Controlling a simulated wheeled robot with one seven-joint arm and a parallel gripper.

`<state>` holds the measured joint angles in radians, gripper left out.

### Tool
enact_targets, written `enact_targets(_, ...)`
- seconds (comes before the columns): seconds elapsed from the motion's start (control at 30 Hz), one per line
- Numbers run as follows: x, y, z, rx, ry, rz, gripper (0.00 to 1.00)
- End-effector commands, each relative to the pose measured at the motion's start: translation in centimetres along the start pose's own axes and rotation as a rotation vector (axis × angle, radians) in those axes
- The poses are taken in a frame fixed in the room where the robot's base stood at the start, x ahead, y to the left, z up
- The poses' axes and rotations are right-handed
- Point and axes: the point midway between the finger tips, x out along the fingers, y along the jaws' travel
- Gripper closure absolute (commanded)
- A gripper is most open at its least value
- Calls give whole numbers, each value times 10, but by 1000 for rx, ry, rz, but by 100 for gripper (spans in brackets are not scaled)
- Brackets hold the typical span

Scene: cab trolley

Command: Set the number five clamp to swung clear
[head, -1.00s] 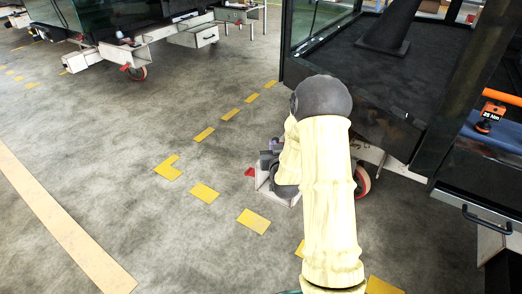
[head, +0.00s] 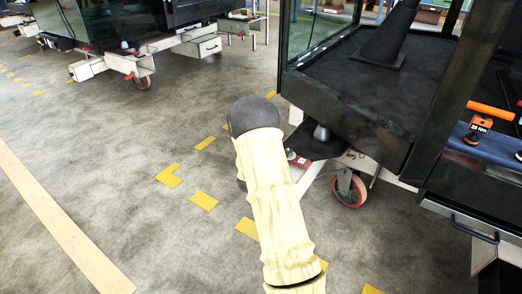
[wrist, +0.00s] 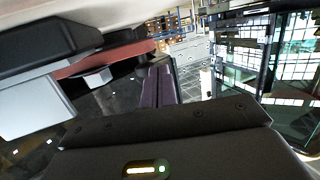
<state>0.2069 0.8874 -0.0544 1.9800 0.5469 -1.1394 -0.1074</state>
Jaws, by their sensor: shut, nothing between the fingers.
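I cannot pick out the number five clamp for certain; no number can be read. At the near corner of the cab trolley (head: 385,169), a silver cone-shaped foot (head: 321,132) and a black plate (head: 318,149) sit above a pale arm with a red patch (head: 299,161). In the wrist view a red bar (wrist: 105,60), a black block (wrist: 45,48) and a grey block (wrist: 35,105) lie left of my gripper (wrist: 158,72). Its purple fingers are together with nothing between them, apart from the bar as far as I can tell. My arm hides the gripper in the head view.
A caster wheel (head: 349,189) stands under the trolley corner. A blue shelf with an orange-handled tool (head: 477,127) is at the right. Another trolley (head: 150,45) stands at the back left. Open grey floor with yellow marks (head: 204,200) lies to the left.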

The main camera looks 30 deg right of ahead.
Motion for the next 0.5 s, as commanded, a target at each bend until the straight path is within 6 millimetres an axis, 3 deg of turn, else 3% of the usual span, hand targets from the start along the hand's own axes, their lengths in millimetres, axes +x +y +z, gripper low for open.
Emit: enact_targets(0.5, 7, 2, -1, 1, 0, 4, 100)
